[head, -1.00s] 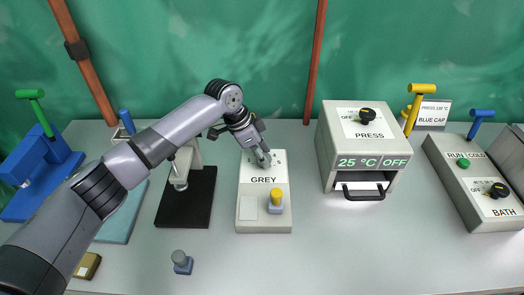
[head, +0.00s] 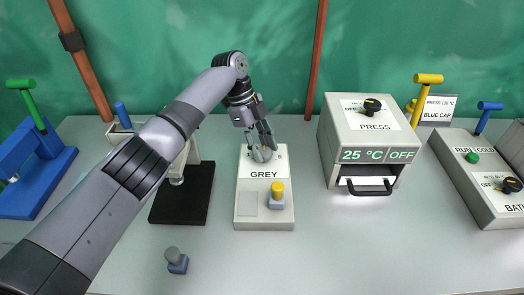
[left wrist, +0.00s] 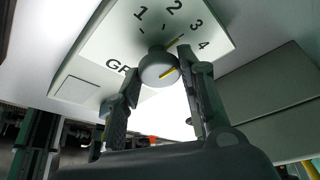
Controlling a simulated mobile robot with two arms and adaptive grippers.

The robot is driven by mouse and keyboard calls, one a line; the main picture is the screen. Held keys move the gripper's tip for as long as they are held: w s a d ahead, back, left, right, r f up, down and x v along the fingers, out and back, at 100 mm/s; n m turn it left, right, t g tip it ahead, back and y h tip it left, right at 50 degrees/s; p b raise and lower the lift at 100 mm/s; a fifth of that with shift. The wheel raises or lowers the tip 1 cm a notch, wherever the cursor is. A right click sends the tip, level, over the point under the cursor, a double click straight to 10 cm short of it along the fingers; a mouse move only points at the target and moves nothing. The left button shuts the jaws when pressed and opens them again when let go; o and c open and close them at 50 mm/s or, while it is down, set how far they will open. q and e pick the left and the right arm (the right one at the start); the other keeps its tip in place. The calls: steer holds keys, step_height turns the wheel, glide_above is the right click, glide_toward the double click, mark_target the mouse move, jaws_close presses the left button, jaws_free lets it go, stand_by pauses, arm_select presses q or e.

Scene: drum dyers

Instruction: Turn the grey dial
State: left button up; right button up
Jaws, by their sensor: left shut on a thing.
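The grey dial (left wrist: 159,67) is a round knob with a yellow mark on its face, on a pale panel (left wrist: 82,45) numbered 1 to 4. In the left wrist view, a yellow line beside the dial points toward the 2–3 side of the scale. My left gripper (head: 262,150) comes down from above onto the dial at the top of the box labelled GREY (head: 249,187). Its fingers (left wrist: 160,85) are on either side of the knob and shut on it. In the head view the fingers hide most of the dial. My right gripper is not in view.
A yellow-topped peg in a blue-grey base (head: 278,199) stands on the GREY box. A black-based stand (head: 180,205) is to its left and the press (head: 367,145) to its right. A small grey-topped piece (head: 176,260) lies in front.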

arm_select(q)
steer(key=shift+m, duration=0.4)
steer(key=o, duration=1.1)
steer(key=v, duration=0.7)
steer(key=shift+w+r, duration=0.15)
steer(key=shift+r, duration=0.1)
steer(key=shift+r, duration=0.1)
